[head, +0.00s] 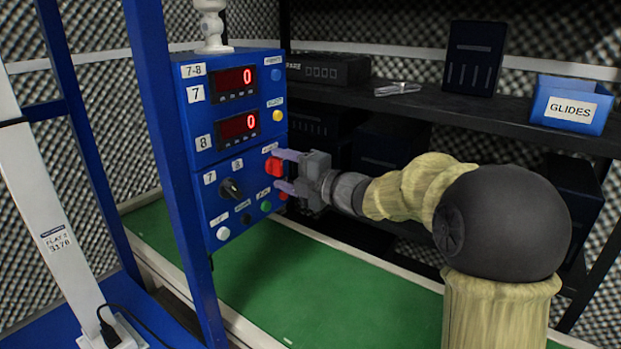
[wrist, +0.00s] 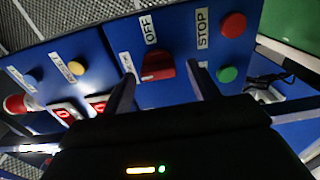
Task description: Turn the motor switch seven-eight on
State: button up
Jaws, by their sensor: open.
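The blue motor panel (head: 228,140) is labelled 7-8 and has two red displays, 7 (head: 235,80) and 8 (head: 238,126), both reading 0. On its side face is a red switch (head: 274,167); in the wrist view this red switch (wrist: 157,66) sits beside a label reading OFF (wrist: 150,30). My gripper (head: 283,171) is open at that face, with one finger above and one below the switch. In the wrist view my gripper's fingers (wrist: 164,80) stand on either side of the switch; whether they touch it I cannot tell.
Near the switch are a red button (wrist: 233,25) by the STOP label and a green button (wrist: 227,74). A black knob (head: 231,188) is on the panel's front. A blue GLIDES bin (head: 571,104) stands on the dark shelf (head: 430,105). A blue post (head: 172,150) stands left of the panel.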

jog(key=p+v, duration=0.3)
jog(key=v, duration=1.4)
jog(key=shift+p, duration=0.3)
jog(key=shift+f, duration=0.1)
jog(key=d+f+m+h+p, duration=0.1)
jog(key=d+f+m+h, duration=0.2)
jog(key=f+m+h, duration=0.35)
jog(key=d+f+m+h+p, duration=0.2)
jog(key=d+f+m+h, duration=0.15)
jog(key=m+h, duration=0.6)
jog(key=s+a+f+m+g+y+p, duration=0.1)
jog(key=s+f+m+g, duration=0.3)
jog(key=s+m, duration=0.3)
jog(key=s+a+f+m+g+y+p, duration=0.1)
jog(key=s+f+m+g, duration=0.4)
jog(key=s, duration=0.5)
notch_tip(320, 180, up, 39)
jog(key=p, duration=3.7)
jog(key=shift+w+m+t+p, duration=0.25)
jog(key=shift+m+t+p, duration=0.05)
jog(key=shift+p, duration=0.05)
